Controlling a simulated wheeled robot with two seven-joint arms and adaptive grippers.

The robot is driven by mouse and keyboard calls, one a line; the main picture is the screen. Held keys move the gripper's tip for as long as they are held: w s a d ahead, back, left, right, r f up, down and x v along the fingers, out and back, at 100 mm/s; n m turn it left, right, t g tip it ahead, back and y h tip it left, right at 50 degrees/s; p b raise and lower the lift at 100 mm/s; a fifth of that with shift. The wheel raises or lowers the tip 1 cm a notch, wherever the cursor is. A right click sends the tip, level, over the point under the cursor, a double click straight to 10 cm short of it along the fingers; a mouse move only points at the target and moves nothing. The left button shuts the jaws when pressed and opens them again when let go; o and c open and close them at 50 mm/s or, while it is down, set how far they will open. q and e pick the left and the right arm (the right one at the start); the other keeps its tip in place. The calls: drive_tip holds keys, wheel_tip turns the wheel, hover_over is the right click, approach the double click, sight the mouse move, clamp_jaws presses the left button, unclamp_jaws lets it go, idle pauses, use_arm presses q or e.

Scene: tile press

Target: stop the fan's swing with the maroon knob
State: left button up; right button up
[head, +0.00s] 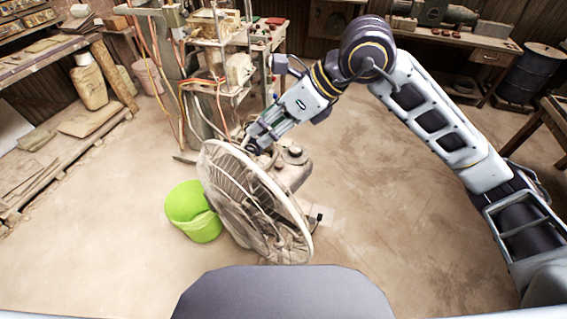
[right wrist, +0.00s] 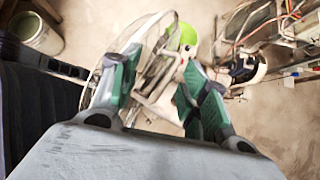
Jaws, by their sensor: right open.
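The fan (head: 250,205) stands on the floor in the middle of the head view, its round wire cage tilted and its pale motor housing (head: 291,172) behind the cage. A small dark round part (head: 294,151) sits on top of the housing; I cannot tell its colour as maroon. My right gripper (head: 255,142) is at the top rear of the cage, beside the housing. In the right wrist view its green-padded fingers (right wrist: 160,85) are apart, with the fan (right wrist: 158,55) beyond them and nothing clearly held. My left gripper is out of view.
A lime green bucket (head: 188,212) stands left of the fan. A cluttered rack with orange cables (head: 215,85) rises behind it. Shelving lines the left wall, a bench (head: 470,48) stands at the back right. The floor right of the fan is open.

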drive_tip(key=d+f+m+h, duration=0.1)
drive_tip(key=d+f+h, duration=0.3)
drive_tip(key=d, duration=0.3)
drive_tip(key=shift+w+m+h, duration=0.3)
drive_tip(key=shift+w+m, duration=0.1)
